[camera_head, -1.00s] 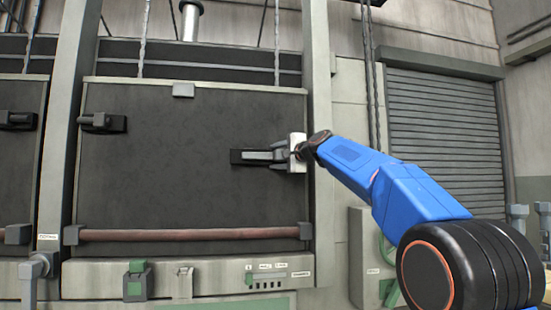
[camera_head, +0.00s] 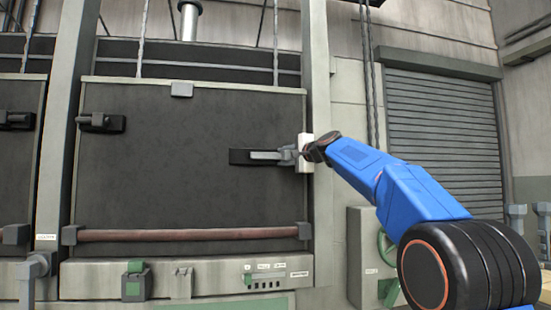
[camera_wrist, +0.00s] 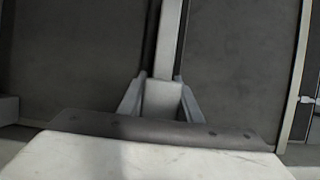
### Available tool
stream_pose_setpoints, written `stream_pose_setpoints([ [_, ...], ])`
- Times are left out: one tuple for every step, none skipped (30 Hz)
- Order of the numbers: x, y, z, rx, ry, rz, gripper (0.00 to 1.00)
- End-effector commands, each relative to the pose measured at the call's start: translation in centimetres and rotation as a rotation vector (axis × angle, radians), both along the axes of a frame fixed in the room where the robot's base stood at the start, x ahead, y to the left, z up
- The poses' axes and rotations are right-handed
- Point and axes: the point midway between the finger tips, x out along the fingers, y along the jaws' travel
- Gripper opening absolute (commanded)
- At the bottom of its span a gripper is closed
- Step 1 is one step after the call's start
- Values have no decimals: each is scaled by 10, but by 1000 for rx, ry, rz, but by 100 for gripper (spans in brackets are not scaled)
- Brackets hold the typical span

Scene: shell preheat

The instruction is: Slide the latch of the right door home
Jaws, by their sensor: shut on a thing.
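The right door (camera_head: 180,185) is a dark panel in a grey frame in the head view, and it looks closed. Its latch on the right side is a grey bar (camera_head: 264,156) on a black mount (camera_head: 239,156). My gripper (camera_head: 286,154) is shut on the right end of the latch bar, near the frame post. In the wrist view, the two fingers of my gripper (camera_wrist: 163,100) close on the sides of a grey block (camera_wrist: 163,94), with the latch bar (camera_wrist: 170,40) running away from it. The far end of the bar is out of that view.
A grey post (camera_head: 317,100) stands right beside my gripper. A second black latch (camera_head: 100,122) is on the door's left side. A red-brown bar (camera_head: 185,235) crosses the door's bottom. A grey box with a green wheel (camera_head: 385,250) stands at lower right, under my arm.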

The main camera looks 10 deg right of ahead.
Motion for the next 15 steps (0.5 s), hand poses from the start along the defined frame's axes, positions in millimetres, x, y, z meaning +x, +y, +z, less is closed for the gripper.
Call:
stream_pose_setpoints([
  [1, -11, -1, 1, 2, -3, 0],
  [1, -16, -1, 1, 1, -4, 0],
  [1, -21, -1, -1, 2, -3, 0],
  [1, -24, -1, 1, 1, -2, 0],
  [1, -27, -1, 1, 1, -2, 0],
  [1, -31, -1, 1, 1, -2, 0],
  [0, -32, -1, 0, 1, -2, 0],
  [0, -33, -1, 0, 1, -2, 0],
  [0, -34, -1, 0, 1, -1, 0],
  [0, -35, -1, 0, 1, -1, 0],
  [0, -35, -1, 0, 1, -1, 0],
  [0, -35, -1, -1, 1, -1, 0],
  [0, -35, -1, -1, 1, -1, 0],
  [0, -35, -1, -1, 1, -1, 0],
  [0, -35, -1, -1, 1, -2, 0],
])
